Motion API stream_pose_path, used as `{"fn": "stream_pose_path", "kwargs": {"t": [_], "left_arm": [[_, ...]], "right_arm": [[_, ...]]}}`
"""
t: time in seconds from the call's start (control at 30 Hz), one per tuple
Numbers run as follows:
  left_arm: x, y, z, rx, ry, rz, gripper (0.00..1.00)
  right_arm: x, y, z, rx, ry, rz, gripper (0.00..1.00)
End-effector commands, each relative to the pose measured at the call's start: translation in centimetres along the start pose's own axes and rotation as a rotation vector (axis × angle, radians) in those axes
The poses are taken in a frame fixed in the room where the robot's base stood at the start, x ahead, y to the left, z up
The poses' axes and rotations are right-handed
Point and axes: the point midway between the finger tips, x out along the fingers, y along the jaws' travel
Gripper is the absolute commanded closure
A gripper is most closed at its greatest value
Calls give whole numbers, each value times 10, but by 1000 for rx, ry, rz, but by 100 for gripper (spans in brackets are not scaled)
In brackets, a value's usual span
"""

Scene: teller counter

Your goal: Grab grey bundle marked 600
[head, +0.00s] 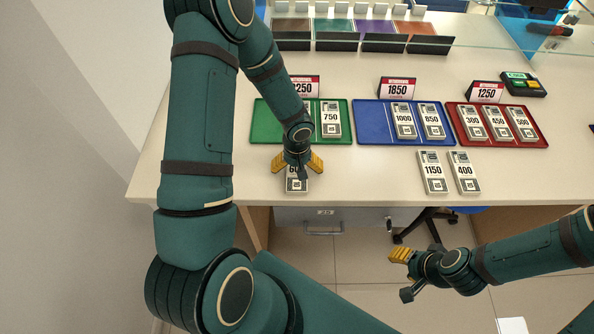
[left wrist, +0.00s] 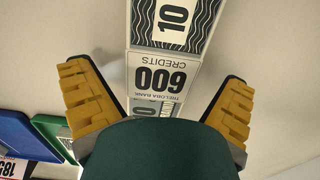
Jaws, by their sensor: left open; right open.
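The grey bundle marked 600 (head: 297,184) lies on the counter in front of the green tray (head: 263,125), mostly hidden under my left gripper in the head view. In the left wrist view its label 600 (left wrist: 160,78) reads upside down between the fingers. My left gripper (head: 298,162) is open above the bundle, one yellow finger on each side, with gaps to both. Contact with the counter cannot be told. My right gripper (head: 402,272) is open and empty, low in front of the counter.
Bundles 1150 (head: 433,172) and 400 (head: 464,172) lie on the bare counter to the right. The blue tray (head: 375,128) and red tray (head: 510,143) hold more bundles, with price signs behind. A glass screen stands at the back. Counter between 600 and 1150 is clear.

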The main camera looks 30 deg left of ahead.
Motion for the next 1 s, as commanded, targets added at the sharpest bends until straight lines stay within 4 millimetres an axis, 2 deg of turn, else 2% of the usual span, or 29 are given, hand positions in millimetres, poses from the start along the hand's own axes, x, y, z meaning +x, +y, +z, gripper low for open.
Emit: {"fn": "stream_pose_path", "kwargs": {"t": [0.2, 0.23, 0.43, 0.77, 0.87, 1.0], "left_arm": [[1, 0, 0, 0, 1, 0, 0], [1, 0, 0, 0, 1, 0, 4], [1, 0, 0, 0, 0, 0, 74], [-2, 0, 0, 0, 1, 0, 76], [-13, 0, -1, 0, 3, 0, 76], [-39, 0, -1, -1, 4, 1, 76]], "right_arm": [[0, 0, 0, 0, -1, 0, 53], [0, 0, 0, 0, 0, 0, 53], [0, 0, 0, 0, 0, 0, 53], [-1, 0, 0, 0, 0, 0, 53], [-3, -1, -1, 1, 2, 0, 53], [-9, -3, -4, 2, 7, 1, 53]]}}
